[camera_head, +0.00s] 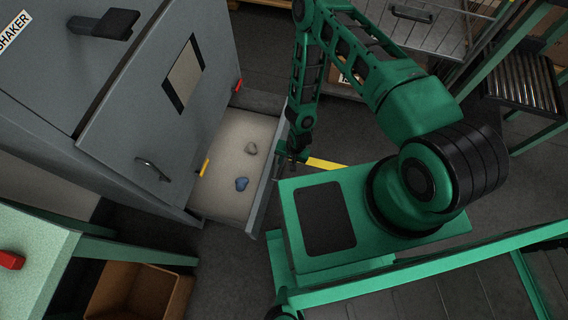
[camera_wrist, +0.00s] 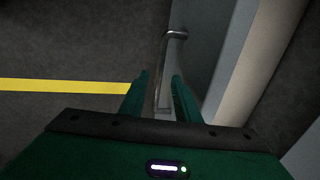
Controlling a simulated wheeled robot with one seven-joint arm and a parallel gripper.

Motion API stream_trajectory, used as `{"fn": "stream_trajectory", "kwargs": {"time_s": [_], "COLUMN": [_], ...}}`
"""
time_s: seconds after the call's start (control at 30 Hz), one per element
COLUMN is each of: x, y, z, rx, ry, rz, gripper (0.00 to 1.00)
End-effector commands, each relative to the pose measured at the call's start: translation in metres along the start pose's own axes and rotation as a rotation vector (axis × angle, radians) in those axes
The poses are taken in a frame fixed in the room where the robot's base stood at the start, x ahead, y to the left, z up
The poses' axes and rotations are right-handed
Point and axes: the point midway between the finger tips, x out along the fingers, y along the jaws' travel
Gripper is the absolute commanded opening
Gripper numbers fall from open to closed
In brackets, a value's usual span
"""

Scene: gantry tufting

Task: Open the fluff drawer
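The fluff drawer (camera_head: 262,187) is pulled out from the lower part of the grey shaker cabinet (camera_head: 150,100). My gripper (camera_head: 292,158) is at the outer side of the drawer front. In the wrist view the drawer's metal bar handle (camera_wrist: 165,65) runs between the two fingers of my gripper (camera_wrist: 160,92). The fingers stand apart, with a visible gap on the left of the bar.
A cabinet door with a handle (camera_head: 153,169) leans above the drawer. A green table (camera_head: 35,250) and a cardboard box (camera_head: 140,292) are at the lower left. A grey drawer unit (camera_head: 420,25) and a roller rack (camera_head: 522,88) stand at the back right. A yellow line (camera_wrist: 60,86) crosses the floor.

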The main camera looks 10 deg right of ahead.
Motion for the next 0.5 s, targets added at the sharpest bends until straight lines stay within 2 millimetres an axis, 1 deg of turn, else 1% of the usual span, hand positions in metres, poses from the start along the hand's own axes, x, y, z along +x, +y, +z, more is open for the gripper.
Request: {"fn": "stream_trajectory", "kwargs": {"time_s": [0.03, 0.2, 0.4, 0.5], "x": [-0.011, -0.042, -0.066, -0.071], "y": [-0.001, -0.001, -0.001, -0.001], "z": [-0.002, -0.003, -0.003, -0.003], "rx": [0.000, -0.001, 0.000, 0.000], "ry": [0.002, 0.003, 0.003, 0.002], "rz": [-0.001, -0.002, -0.001, -0.001], "gripper": [0.29, 0.29, 0.29, 0.29]}}
